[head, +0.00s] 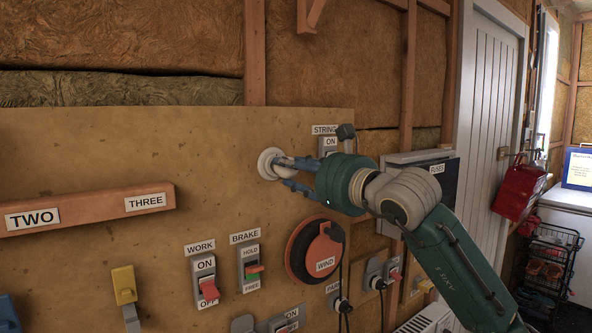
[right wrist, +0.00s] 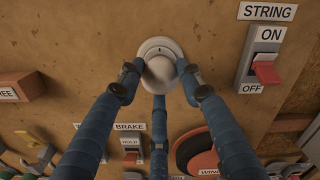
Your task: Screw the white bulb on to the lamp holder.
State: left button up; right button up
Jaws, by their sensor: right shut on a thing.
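The round white lamp holder (head: 267,164) is fixed to the wooden board, and it also shows in the right wrist view (right wrist: 157,45). My right gripper (head: 290,172) is at the holder, with its blue fingers shut around the white bulb (right wrist: 160,72). The bulb is in front of the holder and in line with it or nearly so. Whether its base is seated in the socket is hidden behind the bulb. In the head view the fingers cover most of the bulb. My left gripper is not in view.
The STRING switch (right wrist: 265,70) is just right of the holder. Below are the WORK switch (head: 205,281), the BRAKE switch (head: 251,268) and the round WIND reel (head: 310,250). A wooden rail (head: 95,211) with number labels juts out at left. The board around the holder's left is bare.

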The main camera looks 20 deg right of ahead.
jog(key=shift+w+a, duration=0.15)
jog(key=shift+w, duration=0.2)
jog(key=shift+c, duration=0.2)
jog(key=o, duration=0.8)
jog(key=shift+c, duration=0.2)
jog(key=v, duration=1.2)
